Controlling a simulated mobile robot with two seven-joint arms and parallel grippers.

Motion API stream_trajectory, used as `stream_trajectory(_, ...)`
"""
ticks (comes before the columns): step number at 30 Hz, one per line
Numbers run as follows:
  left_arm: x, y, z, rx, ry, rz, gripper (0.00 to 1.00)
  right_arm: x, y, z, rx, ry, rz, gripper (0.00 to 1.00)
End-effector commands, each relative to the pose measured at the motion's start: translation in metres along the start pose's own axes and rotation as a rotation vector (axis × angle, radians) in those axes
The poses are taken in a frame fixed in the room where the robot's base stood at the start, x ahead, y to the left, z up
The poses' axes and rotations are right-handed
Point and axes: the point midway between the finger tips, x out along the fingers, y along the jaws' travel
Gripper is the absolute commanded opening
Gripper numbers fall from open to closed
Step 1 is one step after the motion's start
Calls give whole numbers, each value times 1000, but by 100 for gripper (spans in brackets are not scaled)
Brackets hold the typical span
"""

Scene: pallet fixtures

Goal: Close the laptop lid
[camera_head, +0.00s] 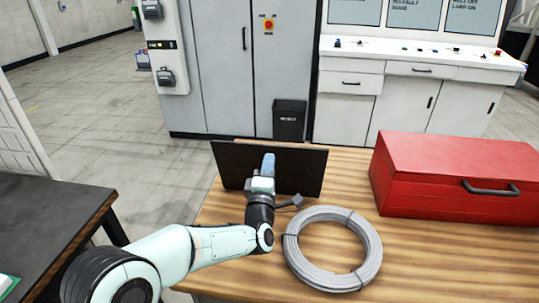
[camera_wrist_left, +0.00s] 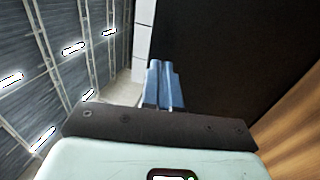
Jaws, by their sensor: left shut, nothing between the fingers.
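The laptop lid (camera_head: 305,172) is a dark, flat panel standing up near the far edge of the wooden table. The laptop's base and keyboard cannot be made out. My left gripper (camera_head: 268,162) is in front of the lid in the head view, near its middle, and hides part of it. In the left wrist view the blue fingers (camera_wrist_left: 164,84) are shut together and empty. The dark lid (camera_wrist_left: 225,60) fills the upper right there, beside the fingers. I cannot tell whether they touch it. My right gripper is not in view.
A coil of grey cable (camera_head: 290,254) lies on the wooden table (camera_head: 420,262), right of my left arm. A red toolbox (camera_head: 420,172) stands farther right. A dark table (camera_head: 40,222) is at the left. A black bin (camera_head: 289,120) and cabinets stand behind.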

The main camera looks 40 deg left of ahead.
Motion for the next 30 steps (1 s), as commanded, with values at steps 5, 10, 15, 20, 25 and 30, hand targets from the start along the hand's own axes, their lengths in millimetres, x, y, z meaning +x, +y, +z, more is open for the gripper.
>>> stream_trajectory(5, 16, 0, 0, 1, 1, -1, 0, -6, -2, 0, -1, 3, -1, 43)
stream_trajectory(10, 19, 0, 0, 0, 0, -1, 0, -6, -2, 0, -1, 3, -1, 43)
stream_trajectory(15, 18, 0, 0, 0, 0, -1, 0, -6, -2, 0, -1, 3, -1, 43)
stream_trajectory(20, 20, 1, 0, 0, 0, -6, 0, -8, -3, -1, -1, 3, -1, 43)
stream_trajectory(25, 30, 4, 0, -1, 0, -45, 0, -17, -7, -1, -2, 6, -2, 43)
stream_trajectory(30, 52, 10, -1, -2, 1, -136, 0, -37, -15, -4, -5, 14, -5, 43)
